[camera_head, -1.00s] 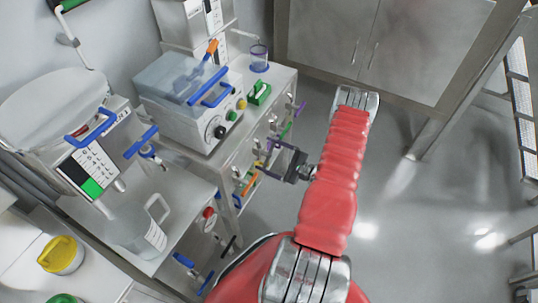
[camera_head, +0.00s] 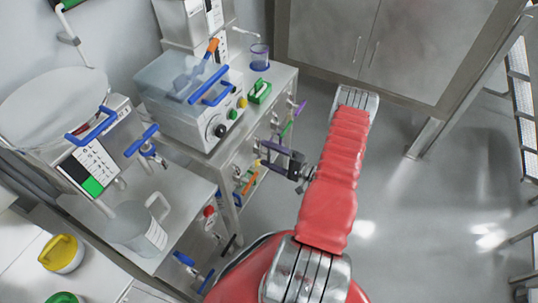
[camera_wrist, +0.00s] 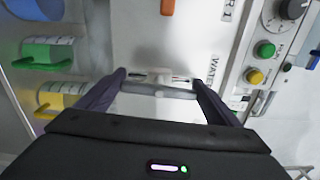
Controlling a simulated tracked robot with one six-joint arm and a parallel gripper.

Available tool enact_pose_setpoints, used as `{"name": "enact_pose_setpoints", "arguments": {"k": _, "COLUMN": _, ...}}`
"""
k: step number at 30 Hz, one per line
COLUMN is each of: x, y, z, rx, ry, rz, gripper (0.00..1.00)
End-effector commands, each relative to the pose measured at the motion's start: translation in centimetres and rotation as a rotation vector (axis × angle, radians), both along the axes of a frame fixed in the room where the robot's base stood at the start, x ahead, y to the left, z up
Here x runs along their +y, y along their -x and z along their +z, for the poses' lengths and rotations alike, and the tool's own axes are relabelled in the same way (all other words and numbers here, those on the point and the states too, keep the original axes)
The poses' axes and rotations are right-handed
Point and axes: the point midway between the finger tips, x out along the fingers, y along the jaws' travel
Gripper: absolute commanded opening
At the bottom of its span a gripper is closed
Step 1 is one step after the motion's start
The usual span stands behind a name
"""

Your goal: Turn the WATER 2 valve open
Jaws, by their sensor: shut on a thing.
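My gripper (camera_wrist: 160,78) reaches the front of the steel cabinet, and its two dark fingers stand apart around a pale grey bar-shaped handle (camera_wrist: 158,90). The fingers are shut on the ends of this handle, which lies across the wrist view. A label reading WATER (camera_wrist: 212,72) stands on the pale panel beside the right finger; I cannot read a number on it. In the head view my gripper (camera_head: 262,152) is at the cabinet front below the white machine, and the gripped handle cannot be made out there.
A green handle (camera_wrist: 45,52) and a yellow one (camera_wrist: 60,98) are left in the wrist view. An orange handle (camera_wrist: 168,6) is at the top. The white machine (camera_head: 190,105) has a black knob (camera_head: 220,131). Open floor (camera_head: 390,200) lies right of my arm.

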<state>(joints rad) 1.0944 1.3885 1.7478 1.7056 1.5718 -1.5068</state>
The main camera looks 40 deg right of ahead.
Motion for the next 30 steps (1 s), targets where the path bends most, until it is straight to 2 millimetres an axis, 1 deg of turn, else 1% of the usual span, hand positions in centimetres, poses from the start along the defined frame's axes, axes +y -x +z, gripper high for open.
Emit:
{"name": "enact_pose_setpoints", "arguments": {"k": 1, "x": 0.25, "y": 0.1, "z": -0.26, "rx": -0.001, "ry": 0.014, "rz": 0.002, "gripper": 0.64}}
{"name": "enact_pose_setpoints", "arguments": {"k": 8, "x": 0.3, "y": 0.12, "z": -0.35, "rx": -0.018, "ry": 0.064, "rz": 0.003, "gripper": 0.64}}
{"name": "enact_pose_setpoints", "arguments": {"k": 19, "x": 0.35, "y": 0.13, "z": -0.45, "rx": -0.018, "ry": 0.07, "rz": 0.004, "gripper": 0.64}}
{"name": "enact_pose_setpoints", "arguments": {"k": 20, "x": 0.35, "y": 0.14, "z": -0.46, "rx": -0.017, "ry": 0.07, "rz": 0.004, "gripper": 0.87}}
{"name": "enact_pose_setpoints", "arguments": {"k": 26, "x": 0.26, "y": 0.09, "z": -0.34, "rx": -0.019, "ry": 0.07, "rz": 0.003, "gripper": 1.0}}
{"name": "enact_pose_setpoints", "arguments": {"k": 30, "x": 0.18, "y": 0.07, "z": -0.26, "rx": -0.021, "ry": 0.07, "rz": 0.002, "gripper": 1.0}}
